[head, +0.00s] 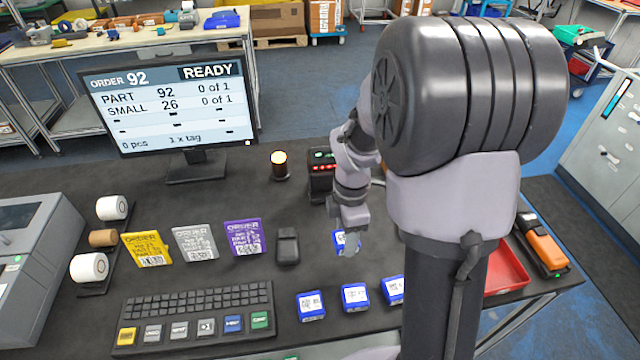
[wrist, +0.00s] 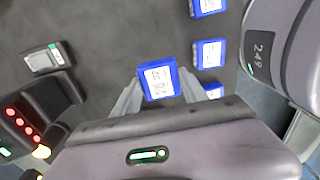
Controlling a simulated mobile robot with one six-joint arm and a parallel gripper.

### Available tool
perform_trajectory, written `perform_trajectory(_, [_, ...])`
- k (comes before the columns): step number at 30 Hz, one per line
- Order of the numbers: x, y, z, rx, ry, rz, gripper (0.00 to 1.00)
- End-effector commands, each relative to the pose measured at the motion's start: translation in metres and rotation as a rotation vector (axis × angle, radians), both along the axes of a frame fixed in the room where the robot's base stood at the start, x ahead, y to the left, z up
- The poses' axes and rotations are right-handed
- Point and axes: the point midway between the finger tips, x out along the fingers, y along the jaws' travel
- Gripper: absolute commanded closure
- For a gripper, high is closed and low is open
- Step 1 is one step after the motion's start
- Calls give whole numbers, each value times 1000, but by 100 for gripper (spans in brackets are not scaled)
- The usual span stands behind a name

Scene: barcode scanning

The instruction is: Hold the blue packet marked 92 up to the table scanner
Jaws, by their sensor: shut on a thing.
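My gripper (wrist: 162,95) is shut on a blue packet (wrist: 157,79) with a white label facing the wrist camera; its number is too small to read surely. In the head view the held packet (head: 338,241) shows beside my gripper (head: 347,245), partly covered by it. The table scanner (head: 321,174), a dark block with red lights, stands behind and left of my gripper. In the wrist view the scanner (wrist: 38,112) is at the left, apart from the packet. The monitor (head: 165,105) reads order 92, READY, part 92, 0 of 1.
Blue packets (head: 311,306) (head: 355,297) (head: 393,290) lie in a row at the front. A lit lamp (head: 280,163) stands left of the scanner. A dark pouch-like device (head: 287,246), order cards (head: 243,237) and keyboard (head: 198,302) are at left. A red tray (head: 508,270) is at right.

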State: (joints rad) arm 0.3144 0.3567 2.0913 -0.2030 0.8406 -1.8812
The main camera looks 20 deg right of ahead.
Motion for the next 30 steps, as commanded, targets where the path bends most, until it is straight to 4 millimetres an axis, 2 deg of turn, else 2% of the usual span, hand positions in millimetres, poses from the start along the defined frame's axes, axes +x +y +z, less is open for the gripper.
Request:
perform_trajectory(5, [12, -2, -8, 1, 3, -20, 97])
perform_trajectory(18, [48, -13, -48, 0, 2, -17, 97])
perform_trajectory(30, [57, -15, -55, 0, 3, -18, 97])
